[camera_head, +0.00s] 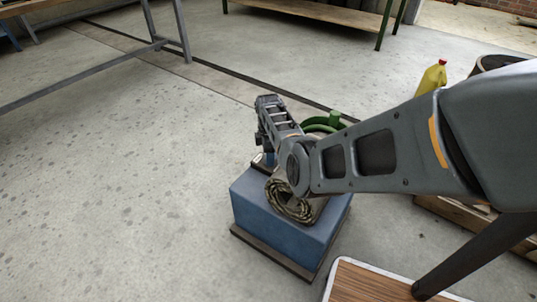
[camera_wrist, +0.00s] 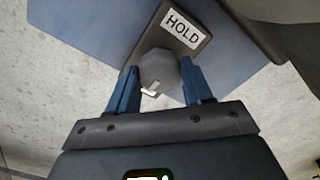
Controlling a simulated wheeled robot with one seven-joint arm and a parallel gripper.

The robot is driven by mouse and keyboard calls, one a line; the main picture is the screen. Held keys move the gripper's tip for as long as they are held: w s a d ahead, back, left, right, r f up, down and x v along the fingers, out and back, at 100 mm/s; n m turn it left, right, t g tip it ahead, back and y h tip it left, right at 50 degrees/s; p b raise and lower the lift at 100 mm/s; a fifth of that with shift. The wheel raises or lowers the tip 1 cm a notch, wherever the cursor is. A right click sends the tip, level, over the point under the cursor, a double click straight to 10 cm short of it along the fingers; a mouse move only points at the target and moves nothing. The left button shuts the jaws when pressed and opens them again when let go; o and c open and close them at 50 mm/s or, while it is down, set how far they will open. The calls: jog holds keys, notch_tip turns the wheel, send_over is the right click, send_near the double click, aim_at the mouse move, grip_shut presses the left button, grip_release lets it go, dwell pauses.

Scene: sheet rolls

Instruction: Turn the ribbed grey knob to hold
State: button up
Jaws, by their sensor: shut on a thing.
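The grey knob (camera_wrist: 158,68) shows in the wrist view on a dark plate (camera_wrist: 143,44). A white label reading HOLD (camera_wrist: 182,28) is on the plate, above and to the right of the knob. A small pale mark (camera_wrist: 150,90) shows at the knob's lower edge, on the side away from the label. My gripper (camera_wrist: 160,65) has its blue fingers on either side of the knob and is shut on it. In the head view the plate is on a blue box (camera_head: 280,230), and my arm hides the knob.
A rolled sheet (camera_head: 289,207) lies on the blue box beneath my arm. A green object (camera_head: 334,120) is behind it. A yellow bottle (camera_head: 432,78) stands at right, and a wood-topped surface (camera_head: 365,284) is at the lower front.

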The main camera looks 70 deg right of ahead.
jog(key=shift+c, duration=1)
